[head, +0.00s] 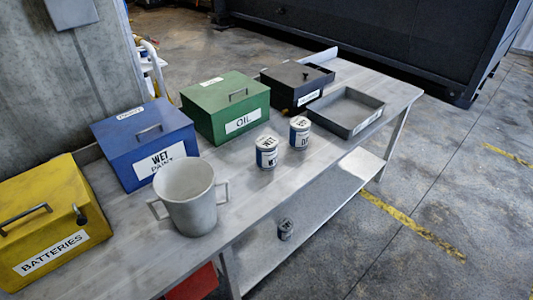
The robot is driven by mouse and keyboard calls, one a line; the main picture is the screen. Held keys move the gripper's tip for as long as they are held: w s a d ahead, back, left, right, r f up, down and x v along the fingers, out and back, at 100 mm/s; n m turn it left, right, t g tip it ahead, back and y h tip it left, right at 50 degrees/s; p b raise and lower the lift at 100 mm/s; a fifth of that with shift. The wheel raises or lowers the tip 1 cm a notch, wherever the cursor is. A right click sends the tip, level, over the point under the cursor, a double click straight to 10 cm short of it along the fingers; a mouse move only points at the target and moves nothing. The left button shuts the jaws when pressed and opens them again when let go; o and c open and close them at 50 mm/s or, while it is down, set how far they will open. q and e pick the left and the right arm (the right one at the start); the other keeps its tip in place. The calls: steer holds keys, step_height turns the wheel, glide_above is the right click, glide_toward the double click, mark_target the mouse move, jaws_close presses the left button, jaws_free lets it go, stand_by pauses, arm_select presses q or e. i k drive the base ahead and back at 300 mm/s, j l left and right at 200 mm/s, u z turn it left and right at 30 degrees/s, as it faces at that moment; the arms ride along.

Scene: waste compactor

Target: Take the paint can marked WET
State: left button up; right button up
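The paint can marked WET (266,155) stands upright on the grey bench, right of the grey two-handled bucket. It is white with a blue band, and its lid reads WET. A similar can (300,135) stands just behind and right of it, apart from it; its front label seems to begin with D. A third small can (285,229) is on the lower shelf, its marking too small to read. Neither of my grippers is in view.
The grey bucket (188,200) stands left of the cans. Behind are a yellow BATTERIES box (42,203), blue WET PAINT box (140,135), green OIL box (220,98) and dark box (290,78). An open grey tray (345,108) is at right. Bench in front of the cans is clear.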

mark_target(265, 145)
steer(key=i+l+u, duration=0.15)
steer(key=l, duration=0.25)
steer(key=i+l+u, duration=0.15)
steer(key=l, duration=0.25)
steer(key=i+l+u, duration=0.15)
steer(key=l, duration=0.3)
steer(key=i+l+u, duration=0.1)
steer(key=l, duration=0.35)
